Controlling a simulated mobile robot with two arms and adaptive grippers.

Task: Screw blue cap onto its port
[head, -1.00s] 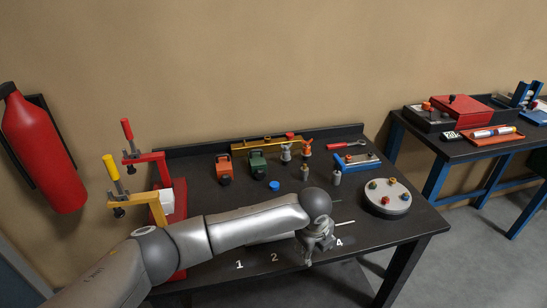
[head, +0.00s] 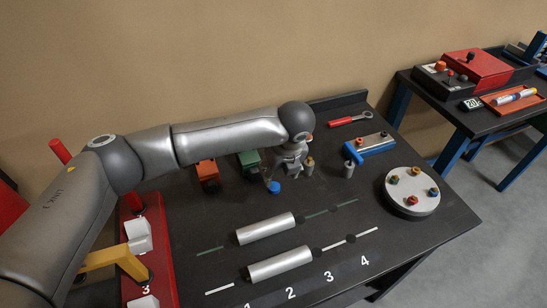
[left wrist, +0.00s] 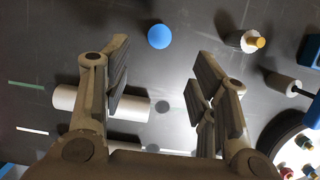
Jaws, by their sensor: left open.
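The small round blue cap (head: 275,187) lies on the dark workbench, and it also shows in the left wrist view (left wrist: 158,36) at the top centre. My left gripper (head: 282,172) hangs just above and behind the cap in the head view. In the left wrist view its two fingers (left wrist: 163,62) are wide apart and empty, with the cap beyond the tips and between their lines. A round white disc (head: 399,206) on the right carries several coloured fittings, one of them blue (head: 434,191). I cannot tell which is the cap's port. My right gripper is not in view.
Two silver cylinders (head: 266,229) lie on the bench front. Orange (head: 207,174) and green (head: 249,161) blocks stand left of my gripper. Small posts (head: 348,169) and a blue tray (head: 372,148) stand right. Bare bench lies between cap and disc.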

